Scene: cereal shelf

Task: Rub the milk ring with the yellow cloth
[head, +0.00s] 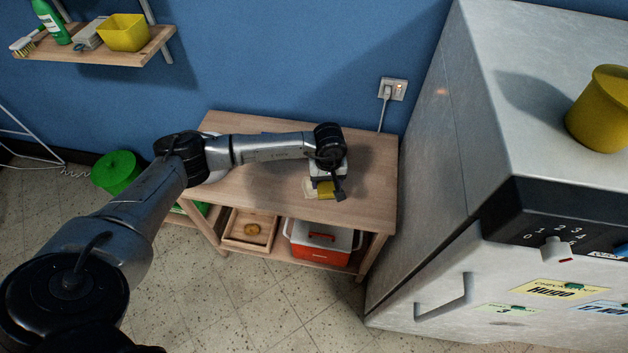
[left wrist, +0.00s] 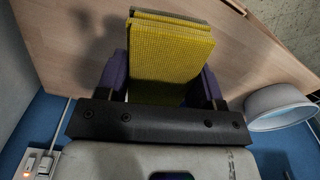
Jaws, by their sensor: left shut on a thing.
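The yellow cloth (head: 326,190) is at the wooden table's top, under the end of my left arm. In the left wrist view the cloth (left wrist: 170,55) is a thick, folded, textured pad between two purple fingers. My left gripper (left wrist: 165,85) is shut on it, pointing down at the tabletop. In the head view my left gripper (head: 327,182) is partly hidden by my wrist. A small pale patch (head: 310,188) shows on the wood beside the cloth; I cannot tell whether it is the milk ring. Whether the cloth touches the wood is unclear. My right gripper is not in view.
The wooden table (head: 375,170) stands against a blue wall, left of a big fridge (head: 440,130). A white bowl (left wrist: 280,105) is near the gripper in the left wrist view. A red and white cooler (head: 320,245) and a wooden tray (head: 235,233) sit below the tabletop.

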